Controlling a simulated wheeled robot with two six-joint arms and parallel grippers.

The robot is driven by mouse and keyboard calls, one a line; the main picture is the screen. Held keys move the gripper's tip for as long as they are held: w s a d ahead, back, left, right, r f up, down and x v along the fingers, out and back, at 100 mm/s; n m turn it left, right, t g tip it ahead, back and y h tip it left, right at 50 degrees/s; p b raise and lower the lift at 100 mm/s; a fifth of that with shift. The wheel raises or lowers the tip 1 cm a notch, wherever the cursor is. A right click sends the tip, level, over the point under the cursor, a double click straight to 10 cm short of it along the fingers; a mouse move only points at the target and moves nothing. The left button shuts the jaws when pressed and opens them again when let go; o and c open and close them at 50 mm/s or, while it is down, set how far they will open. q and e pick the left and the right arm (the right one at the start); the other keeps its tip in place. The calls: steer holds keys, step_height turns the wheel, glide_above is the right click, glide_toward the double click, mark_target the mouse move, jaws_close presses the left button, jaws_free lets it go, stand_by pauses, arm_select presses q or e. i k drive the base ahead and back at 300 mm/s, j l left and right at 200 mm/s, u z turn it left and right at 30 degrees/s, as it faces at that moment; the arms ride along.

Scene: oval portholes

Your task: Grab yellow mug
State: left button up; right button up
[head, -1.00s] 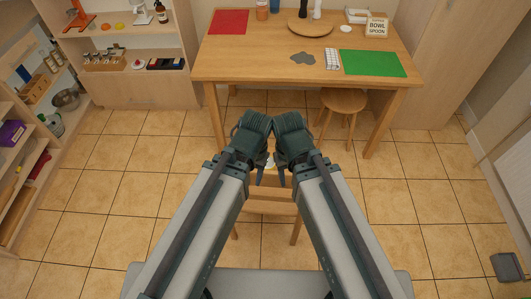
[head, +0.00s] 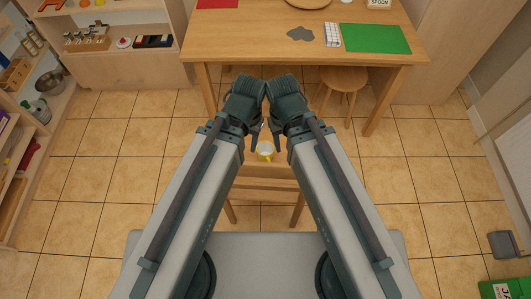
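A small mug (head: 265,149), whitish inside with yellow at its lower edge, stands on a wooden chair or stool (head: 264,172) between my two arms in the head view. My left gripper (head: 254,136) points down just above and left of the mug in the picture. My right gripper (head: 277,136) points down just above and right of it. Neither gripper visibly holds anything. The gap between each pair of fingers is hidden by the gripper bodies.
Beyond the grippers is a wooden table (head: 240,40) with a green mat (head: 376,38), a grey patch (head: 300,34) and a checked cloth (head: 332,35). A round stool (head: 342,80) stands under it. Shelves line the left. Tiled floor is open on both sides.

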mark_target(264, 148)
steer(key=z, duration=0.3)
steer(key=j+z, duration=0.3)
steer(key=k+j+z, duration=0.2)
steer(key=j+z, duration=0.15)
steer(key=k+j, duration=0.15)
steer(key=j, duration=0.2)
steer(key=k+j+z, duration=0.1)
steer(key=j, duration=0.25)
steer(key=k+j, duration=0.15)
steer(key=j, duration=0.2)
steer(key=k+j+z, duration=0.1)
steer(key=j, duration=0.25)
steer(key=k+j, duration=0.2)
steer(key=j, duration=0.15)
